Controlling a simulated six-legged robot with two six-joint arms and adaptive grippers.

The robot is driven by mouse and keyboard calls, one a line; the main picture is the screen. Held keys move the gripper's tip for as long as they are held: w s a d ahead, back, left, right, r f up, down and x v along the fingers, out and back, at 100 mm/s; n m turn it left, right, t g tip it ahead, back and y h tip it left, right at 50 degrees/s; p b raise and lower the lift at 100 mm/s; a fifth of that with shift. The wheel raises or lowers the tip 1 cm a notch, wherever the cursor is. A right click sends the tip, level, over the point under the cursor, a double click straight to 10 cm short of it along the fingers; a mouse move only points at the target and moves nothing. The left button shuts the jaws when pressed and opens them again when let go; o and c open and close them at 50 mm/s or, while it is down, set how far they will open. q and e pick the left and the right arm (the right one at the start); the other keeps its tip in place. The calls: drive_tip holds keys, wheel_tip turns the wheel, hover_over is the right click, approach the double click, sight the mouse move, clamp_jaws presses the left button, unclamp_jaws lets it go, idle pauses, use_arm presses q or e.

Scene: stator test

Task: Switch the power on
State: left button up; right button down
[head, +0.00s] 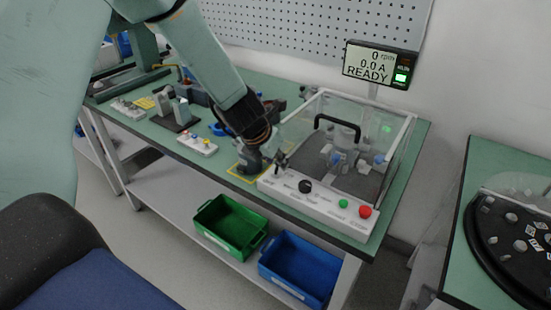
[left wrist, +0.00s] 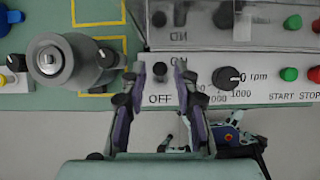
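The white control panel (head: 320,208) runs along the bench front; it also shows in the left wrist view (left wrist: 235,68). Its power switch (left wrist: 159,74) is a small dark toggle with ON printed above and OFF below. Which way the lever leans is hard to tell. My left gripper (head: 281,161) is over the panel's left end. In the left wrist view its fingers (left wrist: 160,82) are apart, one on each side of the toggle, with nothing held. The display (head: 375,63) reads 0 rpm, 0.0 A and READY, with a green light lit. My right gripper is out of view.
A black knob (head: 305,186), green button (head: 343,203) and red button (head: 365,211) are right of the switch. A clear cover (head: 390,150) with black handle stands behind. A grey cylindrical part (left wrist: 55,62) sits close left. Green (head: 228,222) and blue (head: 300,268) bins are below.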

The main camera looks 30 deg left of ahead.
use_arm(q)
drive_tip(key=p+v, duration=0.3)
drive_tip(key=v, duration=0.2)
drive_tip(key=shift+s+r+p, duration=0.15)
drive_tip(key=shift+r+p, duration=0.25)
idle(0.3)
drive_tip(key=s+d+f+m+g+b, duration=0.3)
drive_tip(key=s+d+f+m, duration=0.1)
drive_tip(key=s+f+m, duration=0.9)
drive_tip(key=s+d+f+m+g+b, duration=0.3)
drive_tip(key=s+f+m, duration=1.1)
drive_tip(key=s+m, duration=0.7)
drive_tip(key=shift+d+f+m+b, duration=0.15)
drive_tip(key=shift+d+m+b, duration=0.2)
drive_tip(key=shift+b, duration=0.2)
